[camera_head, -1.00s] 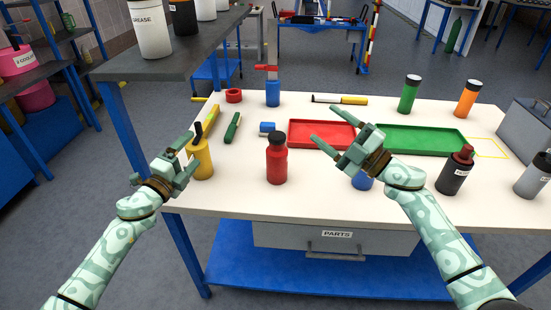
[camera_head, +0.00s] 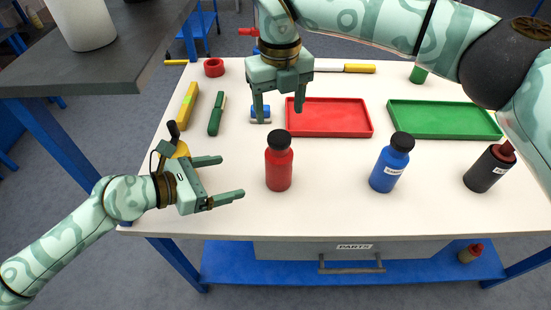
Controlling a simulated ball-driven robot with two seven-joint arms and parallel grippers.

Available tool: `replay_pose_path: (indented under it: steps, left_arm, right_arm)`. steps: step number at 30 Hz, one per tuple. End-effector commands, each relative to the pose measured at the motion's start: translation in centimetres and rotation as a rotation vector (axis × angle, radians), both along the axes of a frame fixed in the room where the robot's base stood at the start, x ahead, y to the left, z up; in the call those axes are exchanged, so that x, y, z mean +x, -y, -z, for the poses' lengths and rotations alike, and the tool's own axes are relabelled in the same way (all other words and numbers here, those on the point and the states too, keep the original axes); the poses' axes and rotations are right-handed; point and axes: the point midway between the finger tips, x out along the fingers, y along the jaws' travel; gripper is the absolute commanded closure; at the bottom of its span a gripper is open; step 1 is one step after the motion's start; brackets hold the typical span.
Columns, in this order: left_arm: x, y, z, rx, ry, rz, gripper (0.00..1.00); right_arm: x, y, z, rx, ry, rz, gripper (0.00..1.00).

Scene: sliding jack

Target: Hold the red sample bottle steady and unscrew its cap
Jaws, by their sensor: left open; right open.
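The red sample bottle (camera_head: 279,169) stands upright on the white table, left of the table's middle. Its black cap (camera_head: 279,139) is on top. My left gripper (camera_head: 232,177) is open and empty, to the left of the bottle, with its fingers pointing right toward the bottle's body and a gap between. My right gripper (camera_head: 280,112) is open and empty, pointing down, and appears above the cap in the picture. Its fingertips look apart from the cap; their exact height above it is hard to tell.
A blue bottle (camera_head: 389,165) and a dark bottle (camera_head: 489,168) stand to the right. A red tray (camera_head: 329,133) and a green tray (camera_head: 440,134) lie behind. A yellow container (camera_head: 180,150) is partly hidden behind my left gripper. The table front near the red bottle is clear.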

Motion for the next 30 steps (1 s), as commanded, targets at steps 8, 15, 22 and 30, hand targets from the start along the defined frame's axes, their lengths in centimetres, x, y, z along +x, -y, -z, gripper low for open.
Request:
replay_pose_path:
  steps: [8,15,22,30]
  left_arm:
    - [3.1,4.5,2.1,-0.007,-0.001,-0.002,0.14]
    - [5.9,8.7,4.2,-0.007,-0.001,-0.003,0.14]
    - [7.6,11.2,5.4,-0.005,-0.002,-0.003,0.14]
    - [8.0,11.8,5.8,-0.004,-0.001,-0.003,0.14]
  right_arm:
    - [0.0,0.0,0.1,0.004,-0.003,-0.001,0.36]
    - [0.0,-0.1,0.1,0.005,-0.003,-0.001,0.36]
    - [0.0,-0.1,0.1,0.006,-0.004,-0.001,0.36]
    - [0.0,-0.1,0.1,0.006,-0.004,-0.002,0.36]
